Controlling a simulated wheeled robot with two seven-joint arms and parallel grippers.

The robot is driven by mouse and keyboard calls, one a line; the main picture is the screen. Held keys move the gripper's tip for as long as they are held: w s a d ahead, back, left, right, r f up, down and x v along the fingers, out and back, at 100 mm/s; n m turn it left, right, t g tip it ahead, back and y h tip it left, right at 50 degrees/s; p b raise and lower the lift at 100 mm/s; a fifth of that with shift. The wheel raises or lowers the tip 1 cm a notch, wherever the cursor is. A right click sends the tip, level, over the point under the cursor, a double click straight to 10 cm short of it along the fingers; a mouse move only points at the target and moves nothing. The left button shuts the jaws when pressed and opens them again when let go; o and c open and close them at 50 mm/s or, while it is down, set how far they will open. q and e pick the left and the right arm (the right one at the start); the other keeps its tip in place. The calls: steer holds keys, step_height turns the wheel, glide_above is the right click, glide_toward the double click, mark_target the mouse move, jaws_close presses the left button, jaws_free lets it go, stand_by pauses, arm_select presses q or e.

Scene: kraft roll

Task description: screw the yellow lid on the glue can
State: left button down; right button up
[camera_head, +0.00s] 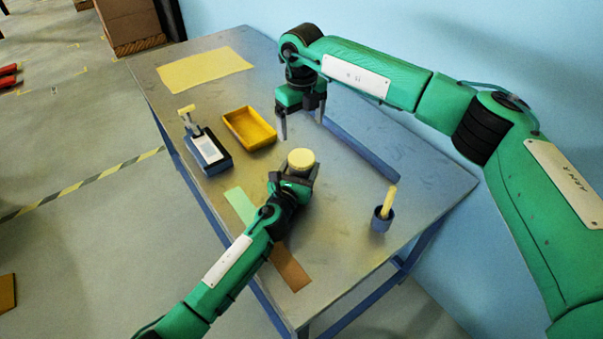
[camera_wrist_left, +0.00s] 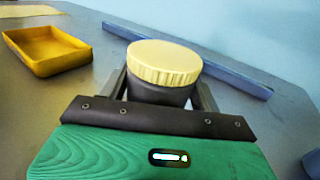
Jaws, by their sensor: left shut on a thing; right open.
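The glue can (camera_wrist_left: 158,93) is a dark, short cylinder standing on the table, seen in the left wrist view. The yellow lid (camera_head: 301,158) sits on top of it and looks level; it also shows in the left wrist view (camera_wrist_left: 165,62). I cannot tell how tightly it is seated. My left gripper (camera_head: 296,178) is shut on the can, with a finger on each side below the lid. My right gripper (camera_head: 302,128) is open and empty, above the table, up and behind the can and lid. The can is mostly hidden in the head view.
A yellow tray (camera_head: 249,128) and a blue box with a white label (camera_head: 207,150) stand left of the can. A blue cup (camera_head: 381,220) with a yellow-handled tool is at the right. A blue rail (camera_head: 361,148) runs along the back. A yellow sheet (camera_head: 204,70) lies far left.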

steer(key=shift+r, duration=0.85)
arm_select(q)
steer(key=shift+c, duration=1.2)
jaws_free()
steer(key=shift+s, duration=0.1)
steer(key=v, duration=1.3)
steer(key=shift+s+a, duration=0.15)
steer(key=shift+s, duration=0.15)
arm_select(e)
steer(key=shift+f, duration=0.25)
steer(key=shift+s, duration=0.1)
